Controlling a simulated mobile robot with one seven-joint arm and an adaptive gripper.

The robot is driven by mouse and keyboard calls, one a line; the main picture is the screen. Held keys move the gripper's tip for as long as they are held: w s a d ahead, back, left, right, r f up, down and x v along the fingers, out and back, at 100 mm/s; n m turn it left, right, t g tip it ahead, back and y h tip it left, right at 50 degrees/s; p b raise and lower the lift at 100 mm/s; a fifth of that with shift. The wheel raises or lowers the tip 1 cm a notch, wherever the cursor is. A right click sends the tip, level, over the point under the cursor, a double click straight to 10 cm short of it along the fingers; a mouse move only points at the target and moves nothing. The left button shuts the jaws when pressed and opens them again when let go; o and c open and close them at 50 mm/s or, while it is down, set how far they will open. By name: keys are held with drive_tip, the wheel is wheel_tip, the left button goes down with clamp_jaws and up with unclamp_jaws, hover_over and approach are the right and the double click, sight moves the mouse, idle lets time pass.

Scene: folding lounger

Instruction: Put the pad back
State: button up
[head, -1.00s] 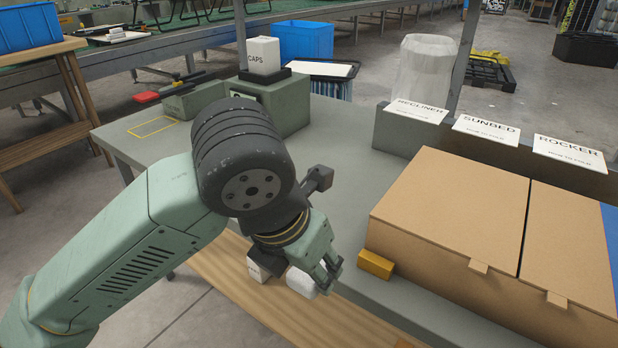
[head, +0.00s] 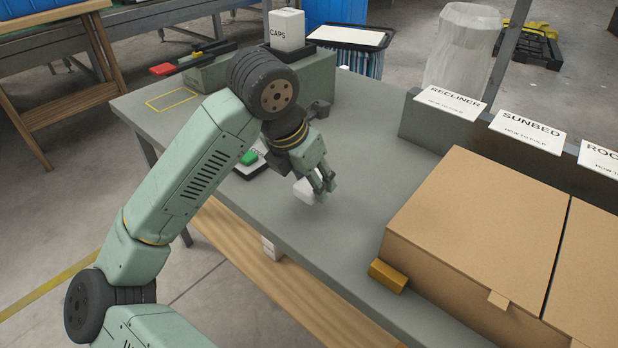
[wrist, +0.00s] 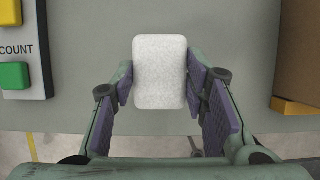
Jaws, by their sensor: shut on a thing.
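The pad is a white, rounded block. In the head view the pad (head: 303,191) shows at the tips of my gripper (head: 318,188), over the grey tabletop. In the wrist view the pad (wrist: 160,72) stands upright between the two purple-lined fingers of my gripper (wrist: 160,92), with a finger against each side. The gripper is shut on it. The head view does not show clearly how high it is above the table. Part of the pad is hidden behind the fingers in the head view.
A count box with a green button (head: 249,157) lies left of my gripper. A brown carton (head: 470,235) and a brass-coloured block (head: 387,275) are at right. A small white block (head: 271,248) sits on the wooden shelf (head: 235,235) below. A yellow outline (head: 172,100) marks the far-left tabletop.

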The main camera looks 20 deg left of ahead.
sight(309, 187)
drive_tip(key=shift+w+a, duration=0.55)
drive_tip(key=shift+w, duration=0.25)
wheel_tip(309, 187, down, 4)
drive_tip(key=shift+r+p, duration=0.25)
drive_tip(key=shift+p, duration=0.5)
drive_tip(key=shift+f, duration=0.1)
drive_tip(key=shift+f+b, duration=0.3)
drive_tip(key=shift+b, duration=0.2)
drive_tip(key=o, duration=1.3)
drive_tip(key=shift+r, duration=0.1)
